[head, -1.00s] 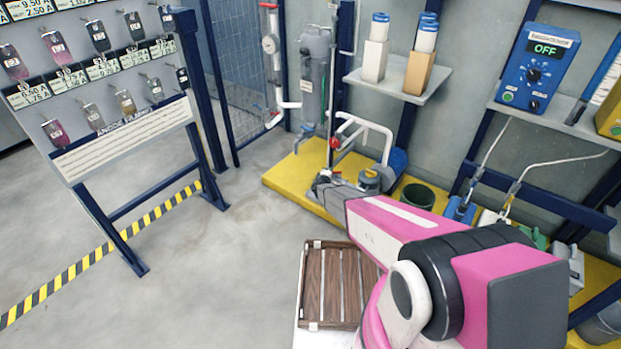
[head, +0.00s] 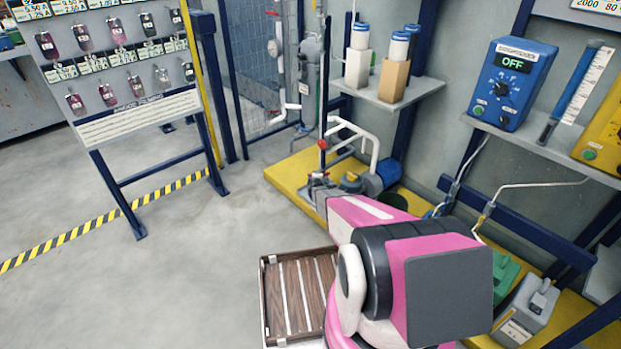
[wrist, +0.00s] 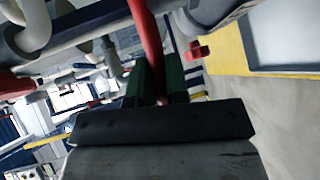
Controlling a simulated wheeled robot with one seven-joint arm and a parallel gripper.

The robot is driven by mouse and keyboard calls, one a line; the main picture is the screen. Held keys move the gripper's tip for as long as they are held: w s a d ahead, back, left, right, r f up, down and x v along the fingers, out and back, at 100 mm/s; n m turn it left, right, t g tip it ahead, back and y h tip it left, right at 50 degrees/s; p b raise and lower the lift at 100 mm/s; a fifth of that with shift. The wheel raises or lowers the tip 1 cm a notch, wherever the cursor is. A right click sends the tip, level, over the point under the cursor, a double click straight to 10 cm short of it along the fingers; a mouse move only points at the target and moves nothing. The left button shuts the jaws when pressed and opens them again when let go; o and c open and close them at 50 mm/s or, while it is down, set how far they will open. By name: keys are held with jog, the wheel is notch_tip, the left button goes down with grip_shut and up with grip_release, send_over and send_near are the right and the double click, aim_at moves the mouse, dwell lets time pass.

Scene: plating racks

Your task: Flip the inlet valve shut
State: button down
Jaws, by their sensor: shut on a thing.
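A long red lever (wrist: 148,45) runs down from the top of the wrist view. My gripper (wrist: 160,85) has dark green fingers, one on each side of the lever, and is shut on it. In the head view my gripper (head: 318,180) is small and partly hidden by my pink arm, at the pump and white pipes on the yellow platform. A red valve handle (head: 322,144) shows just above it there. I cannot tell whether it is the held lever. A second red handle (wrist: 200,50) shows to the right in the wrist view, apart from my fingers.
White pipes (head: 350,128) and a blue motor (head: 385,175) stand close to my gripper. A slatted wooden tray (head: 265,300) is left of my arm. A control box (head: 513,85) reads OFF on the right shelf.

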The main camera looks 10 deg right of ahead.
dwell(0.4)
jog(key=c, duration=1.1)
grip_release()
jog(key=shift+c, duration=0.2)
jog(key=v, duration=1.1)
